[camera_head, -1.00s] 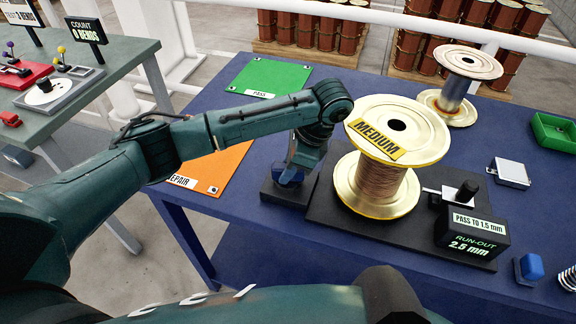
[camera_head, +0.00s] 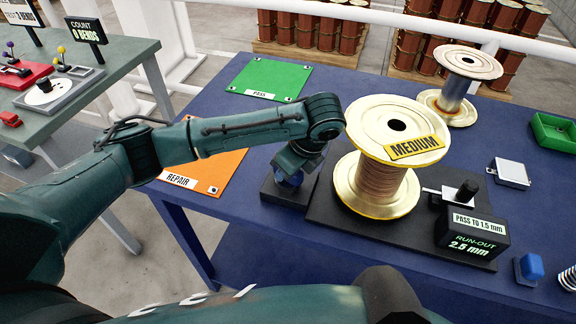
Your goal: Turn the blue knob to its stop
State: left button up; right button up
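The blue knob (camera_head: 291,181) is on a dark base (camera_head: 283,193) at the left of the spool stand, mostly covered by my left gripper. My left gripper (camera_head: 291,175) points down over the knob and is shut on it; the fingertips are small and partly hidden. A large gold spool (camera_head: 372,118) wound with copper wire stands upright on the black stand, its yellow MEDIUM label facing front right. A black box (camera_head: 471,238) beside it reads "PASS TO 1.5 mm" and "RUN-OUT 2.5 mm". My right gripper is out of view.
A green PASS mat (camera_head: 268,78) and an orange REPAIR mat (camera_head: 215,170) lie left on the blue table. A second spool (camera_head: 467,65), a white block (camera_head: 512,172), a green tray (camera_head: 553,131) and a blue button-like block (camera_head: 530,267) are at the right.

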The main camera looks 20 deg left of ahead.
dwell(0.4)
pick_arm(q)
jog(key=o, duration=1)
jog(key=v, duration=1.3)
jog(key=shift+r, duration=0.1)
